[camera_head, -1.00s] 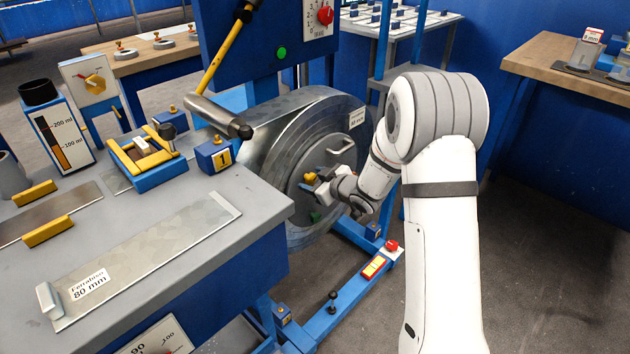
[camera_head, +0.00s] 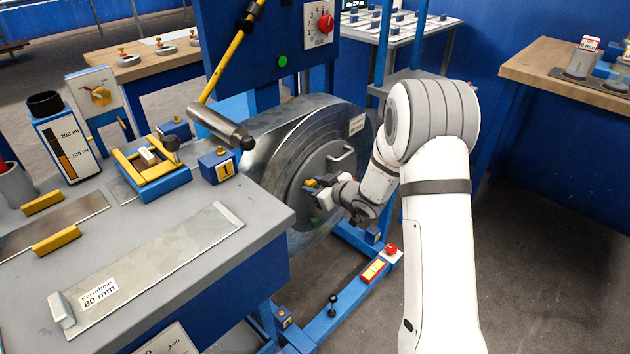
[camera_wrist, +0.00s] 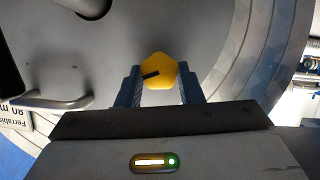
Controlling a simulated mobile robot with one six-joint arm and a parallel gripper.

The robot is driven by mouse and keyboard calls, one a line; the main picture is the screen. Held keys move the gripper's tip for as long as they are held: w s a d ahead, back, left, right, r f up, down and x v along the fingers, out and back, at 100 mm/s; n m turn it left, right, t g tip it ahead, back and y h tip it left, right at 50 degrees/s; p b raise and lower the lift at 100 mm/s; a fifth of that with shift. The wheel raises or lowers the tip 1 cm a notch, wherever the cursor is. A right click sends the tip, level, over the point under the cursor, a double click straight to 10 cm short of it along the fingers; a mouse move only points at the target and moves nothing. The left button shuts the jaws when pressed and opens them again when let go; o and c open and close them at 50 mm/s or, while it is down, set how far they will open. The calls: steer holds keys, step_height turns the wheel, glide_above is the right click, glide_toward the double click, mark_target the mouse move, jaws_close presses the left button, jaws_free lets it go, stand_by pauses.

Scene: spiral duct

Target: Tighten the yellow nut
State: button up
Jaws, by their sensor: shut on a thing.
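The yellow nut (camera_wrist: 160,70) sits on the grey round plate of the spiral duct, near the middle of the wrist view. It is rounded with flat sides and has a dark mark pointing left and slightly down. My gripper (camera_wrist: 160,90) is shut on the nut, with one blue-grey finger on each side. In the head view my gripper (camera_head: 318,184) reaches the front of the duct (camera_head: 290,125), and the nut is small and partly hidden by it.
A metal handle (camera_head: 342,158) stands out from the plate and shows left in the wrist view. A grey bench (camera_head: 180,265) with tools is at left. A blue floor frame (camera_head: 345,305) with red and yellow buttons runs below. Open floor lies at right.

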steer(key=p, duration=0.1)
steer(key=m+p, duration=0.1)
steer(key=p, duration=0.1)
steer(key=shift+w+d+r+g+p, duration=0.1)
steer(key=shift+w+r+g+p, duration=0.05)
steer(key=shift+r+g+p, duration=0.2)
steer(key=shift+f+m+y+p, duration=0.15)
steer(key=shift+m+y+p, duration=0.35)
steer(key=shift+p, duration=0.1)
steer(key=shift+f+g, duration=0.2)
steer(key=shift+g, duration=0.05)
steer(key=o, duration=1)
steer(key=shift+c, duration=0.2)
steer(key=p+v, duration=0.1)
steer(key=v, duration=0.6)
steer(key=shift+s+d, duration=0.25)
steer(key=shift+r, duration=0.15)
